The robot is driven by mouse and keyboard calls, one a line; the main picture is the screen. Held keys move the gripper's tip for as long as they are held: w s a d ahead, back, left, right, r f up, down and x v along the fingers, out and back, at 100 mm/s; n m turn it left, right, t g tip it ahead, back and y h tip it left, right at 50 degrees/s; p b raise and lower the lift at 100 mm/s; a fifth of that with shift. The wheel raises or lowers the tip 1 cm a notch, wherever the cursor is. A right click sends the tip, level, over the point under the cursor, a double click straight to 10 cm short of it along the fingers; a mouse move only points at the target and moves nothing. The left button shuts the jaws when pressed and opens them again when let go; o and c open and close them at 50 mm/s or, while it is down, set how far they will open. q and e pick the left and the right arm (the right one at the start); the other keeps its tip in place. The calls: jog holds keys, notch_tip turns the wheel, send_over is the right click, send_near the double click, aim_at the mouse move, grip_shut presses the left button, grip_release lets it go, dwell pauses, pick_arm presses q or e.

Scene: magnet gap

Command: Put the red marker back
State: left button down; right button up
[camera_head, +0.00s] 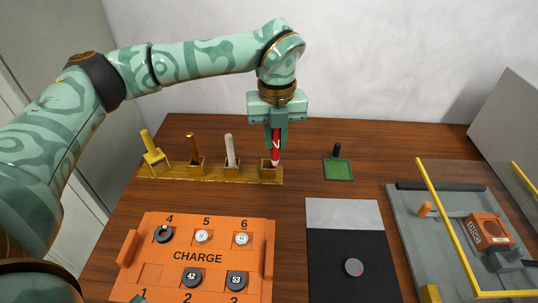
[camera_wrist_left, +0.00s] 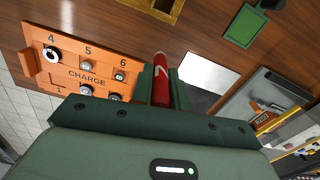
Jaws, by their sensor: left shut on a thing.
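My left gripper (camera_head: 276,125) is shut on the red marker (camera_head: 276,148), which has a white N on it and points down. The gold rack (camera_head: 215,175) stands at the back left of the table, with several square holders. The marker's lower end is at the rightmost holder (camera_head: 270,174) in the head view. In the left wrist view the marker (camera_wrist_left: 161,80) shows apart from a gold holder (camera_wrist_left: 155,7) at the top edge, so it appears to be above or beside it.
An orange CHARGE tray (camera_head: 197,258) with several round pieces lies in front. A grey and black mat (camera_head: 343,215) with a round knob (camera_head: 353,267) lies in the middle. A green pad (camera_head: 338,171) with a black handle is behind it. A yellow-framed fixture (camera_head: 440,215) stands right.

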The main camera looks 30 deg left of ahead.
pick_arm(q)
jog(key=w+a+f+b, duration=0.1)
jog(key=f, duration=0.2)
jog(key=w+a+f+b, duration=0.2)
jog(key=f, duration=0.2)
jog(key=w+a+f+b, duration=0.1)
jog(key=w+f+b, duration=0.1)
jog(key=f, duration=0.1)
jog(key=shift+w+a+f, duration=0.2)
jog(key=shift+w+a, duration=0.05)
jog(key=shift+a, duration=0.1)
jog(key=shift+s+r, duration=0.1)
jog(key=shift+r, duration=0.15)
pick_arm(e)
jog(key=shift+g, duration=0.3)
jog(key=f, duration=0.1)
jog(key=s+f, duration=0.1)
jog(key=f, duration=0.1)
jog(key=s+f, duration=0.1)
jog(key=shift+a+f, duration=0.2)
jog(key=shift+f, duration=0.2)
pick_arm(q)
jog(key=shift+f, duration=0.15)
jog(key=c, duration=1.4)
grip_release()
jog(key=shift+o, duration=0.2)
pick_arm(e)
jog(key=shift+d, duration=0.1)
